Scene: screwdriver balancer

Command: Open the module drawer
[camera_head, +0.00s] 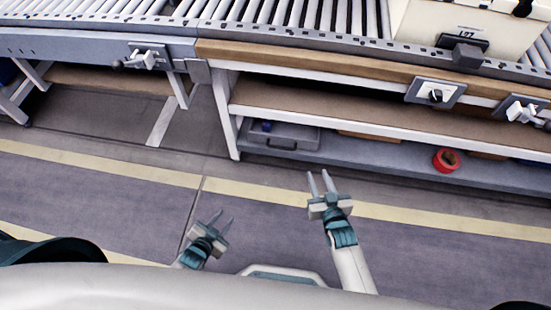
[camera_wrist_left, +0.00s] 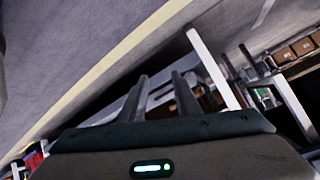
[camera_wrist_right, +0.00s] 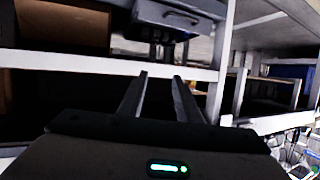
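A grey box-like drawer (camera_head: 280,134) with a dark handle on its front sits on the lower shelf under the bench, at that shelf's left end. It looks closed. In the right wrist view the grey drawer (camera_wrist_right: 178,16) shows at the top, cut off by the frame edge. My right gripper (camera_head: 318,175) is open and empty, in front of the bench and apart from the drawer. My left gripper (camera_head: 222,218) is open and empty, lower and further left, away from the drawer. The left wrist view shows no clear drawer between its open fingers (camera_wrist_left: 160,86).
A roller conveyor (camera_head: 310,18) runs along the back, with a white bin (camera_head: 465,25) on it. A red tape roll (camera_head: 447,159) lies on the lower shelf (camera_head: 375,160) to the right. A white bench leg (camera_head: 227,115) stands left of the drawer. The floor in front is clear.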

